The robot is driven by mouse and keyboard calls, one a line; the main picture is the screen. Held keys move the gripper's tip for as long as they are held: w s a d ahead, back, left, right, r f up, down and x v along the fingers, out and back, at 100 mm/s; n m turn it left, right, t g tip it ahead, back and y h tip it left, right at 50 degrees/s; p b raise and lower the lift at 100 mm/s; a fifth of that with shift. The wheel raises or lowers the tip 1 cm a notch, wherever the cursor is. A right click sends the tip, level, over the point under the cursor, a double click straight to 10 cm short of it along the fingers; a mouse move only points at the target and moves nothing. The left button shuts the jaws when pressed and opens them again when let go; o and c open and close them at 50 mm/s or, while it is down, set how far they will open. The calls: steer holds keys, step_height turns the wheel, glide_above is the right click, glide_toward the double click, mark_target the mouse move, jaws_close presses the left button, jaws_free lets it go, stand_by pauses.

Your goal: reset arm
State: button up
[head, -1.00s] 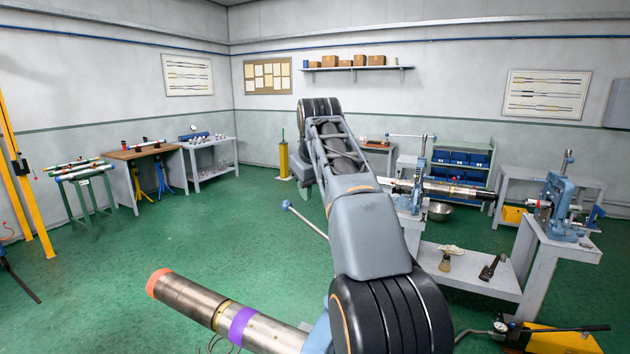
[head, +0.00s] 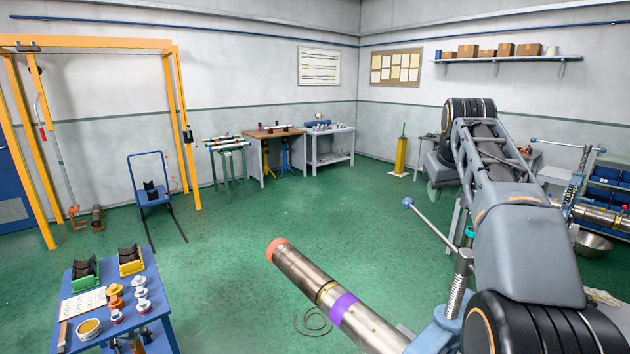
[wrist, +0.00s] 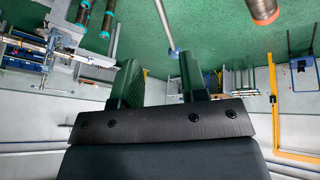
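My gripper (wrist: 161,72) shows in the wrist view with its two dark green fingers standing apart. In the head view my arm is folded up at the right. The gripper there is mostly hidden behind the arm's far end, so I cannot judge its fingers from that view.
A steel pipe with an orange end and purple band (head: 345,305) extends below and left of my arm, near a vise (head: 455,290). A blue table (head: 160,325) stands front left. A yellow gantry (head: 180,120) stands behind it. The middle green floor is mostly clear.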

steer(key=s+a+f+y, duration=0.1)
steer(key=s+a+f, duration=0.6)
steer(key=s+f, duration=0.3)
steer(key=s+a+f+y, duration=0.1)
steer(key=s+a+f, duration=0.7)
steer(key=s+f, duration=0.3)
step_height(320, 180, down, 3)
steer(key=shift+r, duration=0.1)
